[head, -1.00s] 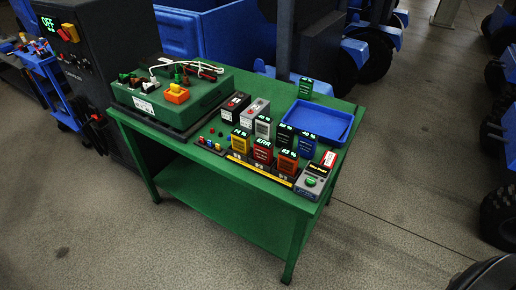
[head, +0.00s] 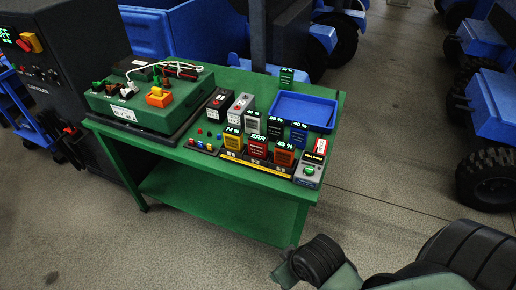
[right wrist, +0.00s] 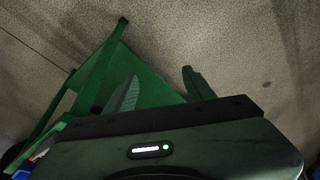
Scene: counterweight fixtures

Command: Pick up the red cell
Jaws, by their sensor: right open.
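The red cell (head: 257,149) stands upright near the front edge of the green table, with "ERR" lit above it. It sits in a dark rack between a yellow cell (head: 233,142) and an orange cell (head: 284,154). My right arm shows at the lower right of the head view, below and apart from the table. In the right wrist view my right gripper (right wrist: 160,90) is open, with nothing between its fingers; the table's green frame and floor lie beyond. The red cell cannot be made out there. My left gripper is not in view.
Behind the rack stand several grey, black and blue cells and a blue tray (head: 333,112). A grey tester (head: 309,171) is at the rack's right end. A green case (head: 146,105) with cables fills the table's left. Floor in front of the table is clear.

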